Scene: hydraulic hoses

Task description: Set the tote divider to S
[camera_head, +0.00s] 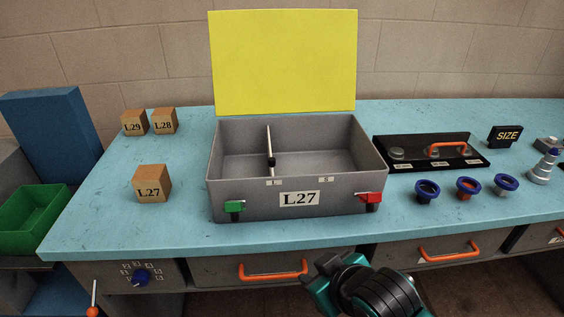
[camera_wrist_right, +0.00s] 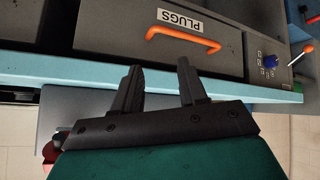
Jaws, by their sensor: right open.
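The grey tote (camera_head: 237,202) labelled L27 stands on the blue bench with its yellow lid (camera_head: 284,62) upright and open. Inside it, a thin upright divider (camera_head: 268,140) with a black-and-white grip (camera_head: 271,160) stands left of the middle. Its near end lines up about with the left of two small rim labels (camera_head: 273,182); the right label, seemingly S (camera_head: 326,180), is well to its right. My right gripper (camera_head: 322,262) is below and in front of the bench edge, apart from the tote. In the right wrist view its jaws (camera_wrist_right: 161,80) are open and empty. My left gripper is not in view.
A green latch (camera_head: 235,206) and red latch (camera_head: 369,198) sit on the tote's front. Blocks L27 (camera_head: 152,184), L28 and L29 stand left. A black tray (camera_head: 432,152) and blue-ringed fittings (camera_head: 467,186) stand right. Orange drawer handles (camera_head: 273,271) project below the bench.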

